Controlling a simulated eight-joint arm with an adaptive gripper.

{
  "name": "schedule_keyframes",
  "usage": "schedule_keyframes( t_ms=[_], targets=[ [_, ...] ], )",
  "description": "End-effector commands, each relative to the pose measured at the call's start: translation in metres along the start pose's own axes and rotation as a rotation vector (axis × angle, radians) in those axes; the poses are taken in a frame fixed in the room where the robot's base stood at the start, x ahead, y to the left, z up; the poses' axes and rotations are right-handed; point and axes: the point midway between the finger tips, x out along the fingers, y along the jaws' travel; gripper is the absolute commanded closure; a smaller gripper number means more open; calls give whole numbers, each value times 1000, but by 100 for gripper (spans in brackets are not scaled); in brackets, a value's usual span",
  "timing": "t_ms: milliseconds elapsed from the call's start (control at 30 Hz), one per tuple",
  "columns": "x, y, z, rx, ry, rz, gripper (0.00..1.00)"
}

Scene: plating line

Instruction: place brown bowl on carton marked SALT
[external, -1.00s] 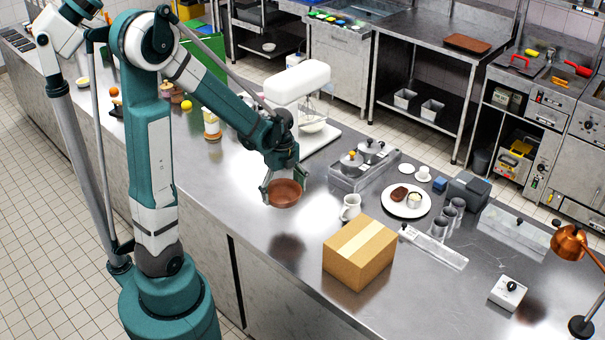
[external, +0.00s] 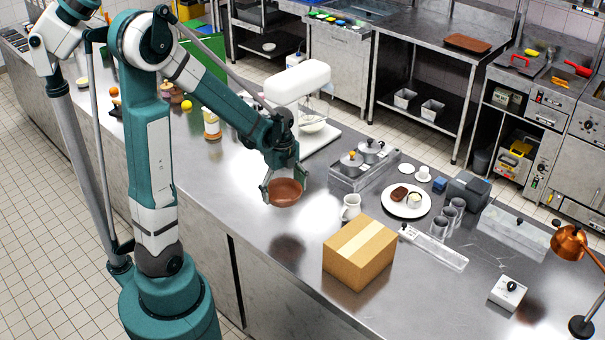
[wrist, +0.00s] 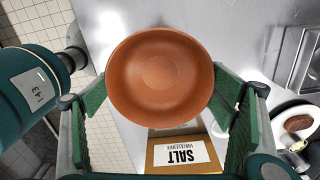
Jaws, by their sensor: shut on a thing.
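The brown bowl (external: 286,192) is held upright in my gripper (external: 284,188), above the steel counter and to the left of the carton. In the wrist view the bowl (wrist: 160,75) sits between my two green fingers (wrist: 160,90), its open side facing the camera. The carton (external: 358,258) is a closed cardboard box with a pale tape strip, standing near the counter's front edge. In the wrist view the carton (wrist: 158,162) is partly hidden below the bowl; a white label reading SALT (wrist: 180,156) shows on it.
A white jug (external: 350,207) stands just behind the carton. A stand mixer (external: 297,82) is behind my gripper. The counter between bowl and carton is clear.

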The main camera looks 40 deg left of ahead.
Motion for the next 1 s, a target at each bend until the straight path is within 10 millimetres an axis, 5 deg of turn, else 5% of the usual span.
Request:
schedule_keyframes(
  t_ms=[367,1000],
  targets=[
    [-12,-16,-28,61,0,0,34],
    [-61,-62,-146,297,0,0,34]
  ],
)
